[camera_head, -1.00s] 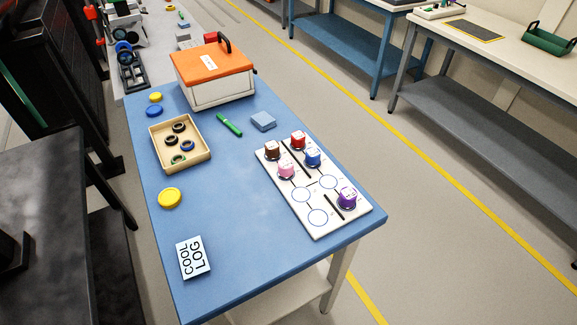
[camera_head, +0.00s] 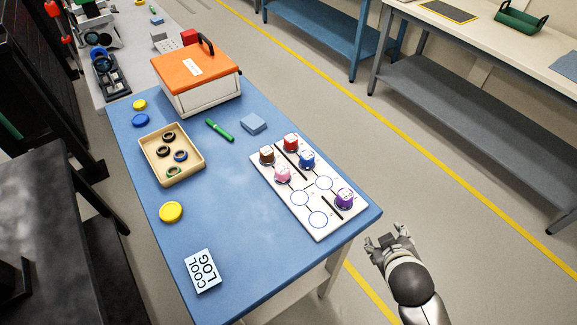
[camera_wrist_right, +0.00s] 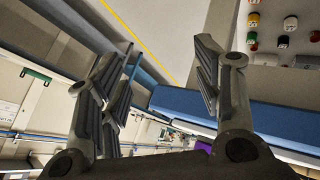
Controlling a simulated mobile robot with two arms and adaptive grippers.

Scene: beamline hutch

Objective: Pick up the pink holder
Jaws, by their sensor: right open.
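The pink holder (camera_head: 282,173) stands upright on the white board (camera_head: 317,224) with printed circles, on the blue table (camera_head: 240,222). A brown holder (camera_head: 267,155), a red holder (camera_head: 291,142), a blue holder (camera_head: 307,159) and a purple holder (camera_head: 344,197) stand on the same board. My right gripper (camera_head: 388,238) is off the table's right edge, open and empty, well apart from the pink holder. Its spread fingers fill the right wrist view (camera_wrist_right: 158,85). My left gripper is not in view.
A tan tray (camera_head: 201,168) with several rings, a yellow disc (camera_head: 171,212), a COOL LOG card (camera_head: 202,270), a green marker (camera_head: 219,130), a blue block (camera_head: 253,122) and an orange-lidded box (camera_head: 197,85) are on the table. Floor is free on the right.

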